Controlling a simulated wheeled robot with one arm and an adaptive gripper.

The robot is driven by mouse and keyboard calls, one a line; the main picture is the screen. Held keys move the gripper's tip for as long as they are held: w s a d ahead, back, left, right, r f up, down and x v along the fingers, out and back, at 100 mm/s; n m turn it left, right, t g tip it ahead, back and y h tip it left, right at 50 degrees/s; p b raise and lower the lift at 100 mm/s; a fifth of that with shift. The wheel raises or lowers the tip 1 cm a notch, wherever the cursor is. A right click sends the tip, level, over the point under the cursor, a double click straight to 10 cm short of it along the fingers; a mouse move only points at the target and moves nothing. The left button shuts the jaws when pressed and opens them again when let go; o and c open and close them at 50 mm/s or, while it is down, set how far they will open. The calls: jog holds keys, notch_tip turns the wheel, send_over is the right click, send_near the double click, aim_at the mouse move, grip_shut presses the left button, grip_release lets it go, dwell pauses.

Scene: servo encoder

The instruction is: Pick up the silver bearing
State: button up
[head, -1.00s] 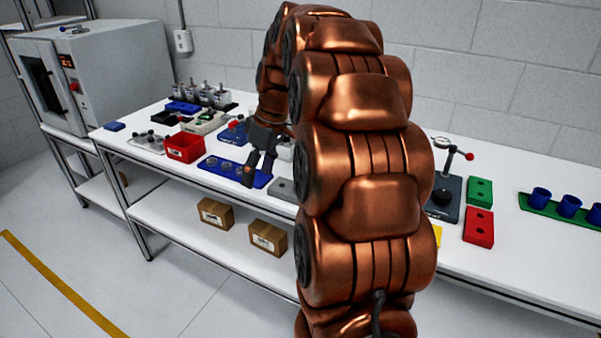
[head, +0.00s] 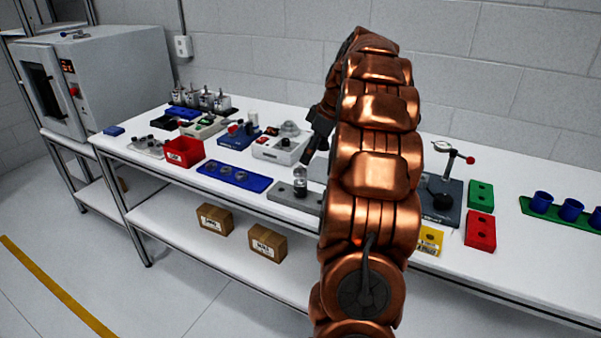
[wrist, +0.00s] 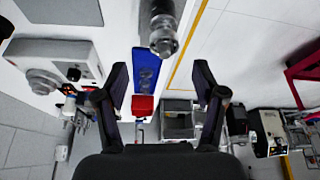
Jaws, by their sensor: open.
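Several small silver-grey round parts (head: 238,177) sit in the blue tray (head: 263,183) on the bench; they look like bearings, but are too small to identify surely. The tray also shows in the wrist view (wrist: 137,58). My gripper (head: 306,152) is open above the bench, right of the tray, partly hidden by my copper arm. A silver and dark cylinder (head: 300,187) stands on a grey fixture block (head: 283,194) near my fingertips. In the wrist view my open fingers (wrist: 163,82) have nothing between them, and the cylinder (wrist: 163,36) appears above them.
A red bin (head: 184,152) stands left of the blue tray. A white device (head: 280,150) is behind the fixture. A lever press (head: 441,195), green block (head: 481,194), red block (head: 480,231) and yellow block (head: 430,240) lie right of my arm.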

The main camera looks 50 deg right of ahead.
aim_at(300, 173)
jog(key=shift+s+a+p+x, duration=0.1)
jog(key=shift+p+x, duration=0.4)
jog(key=shift+x, duration=0.9)
jog(key=shift+s+a+p+x, duration=0.15)
jog(key=shift+p+x, duration=0.3)
jog(key=shift+x, duration=0.9)
jog(key=c, duration=1.3)
jog(key=shift+o, duration=0.2)
jog(key=shift+r, duration=0.15)
